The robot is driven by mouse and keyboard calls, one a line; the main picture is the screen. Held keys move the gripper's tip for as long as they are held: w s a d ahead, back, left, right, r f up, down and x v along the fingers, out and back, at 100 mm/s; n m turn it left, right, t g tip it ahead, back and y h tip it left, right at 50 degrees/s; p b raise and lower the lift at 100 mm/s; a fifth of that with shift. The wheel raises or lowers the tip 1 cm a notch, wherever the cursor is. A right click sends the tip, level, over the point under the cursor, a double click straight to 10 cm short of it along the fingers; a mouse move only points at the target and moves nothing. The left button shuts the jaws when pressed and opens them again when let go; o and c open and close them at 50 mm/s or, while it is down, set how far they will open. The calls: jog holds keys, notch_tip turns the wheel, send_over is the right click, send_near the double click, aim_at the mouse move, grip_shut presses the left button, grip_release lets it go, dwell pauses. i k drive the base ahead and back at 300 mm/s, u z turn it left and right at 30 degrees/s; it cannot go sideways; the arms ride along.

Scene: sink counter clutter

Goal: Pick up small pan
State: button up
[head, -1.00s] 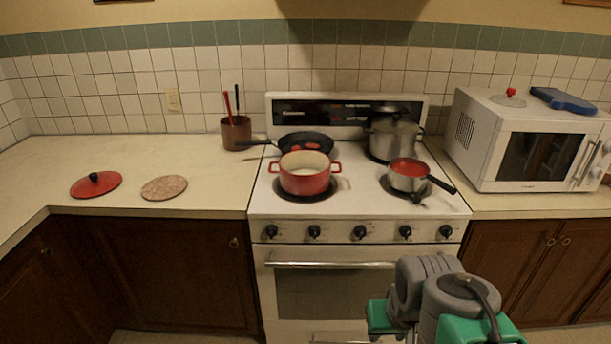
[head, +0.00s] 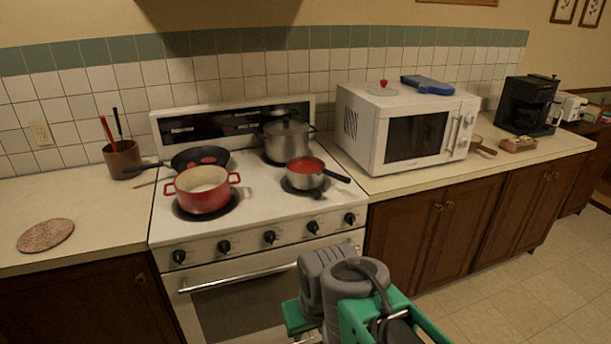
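A small steel saucepan (head: 303,180) with a red inside and a black handle sits on the front right burner of the stove, its handle pointing right. A dark frying pan (head: 185,160) with red pieces in it lies on the back left burner, its handle pointing left. Another small, shallow pan (head: 484,149) with a brown handle is on the counter right of the microwave, partly hidden by it. I cannot tell which one is meant by small pan. My grey and green arm shows low in front of the oven; my gripper's fingers are not visible.
A red pot (head: 203,198) and a lidded steel pot (head: 285,140) share the stove (head: 262,212). The white microwave (head: 415,130) stands right of it. A black coffee maker (head: 527,105) and a small wooden block (head: 517,145) are farther right. The floor at right is clear.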

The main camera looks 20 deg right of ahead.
aim_at(303, 172)
jog(key=z, duration=0.5)
jog(key=i, duration=0.85)
jog(key=u, duration=2)
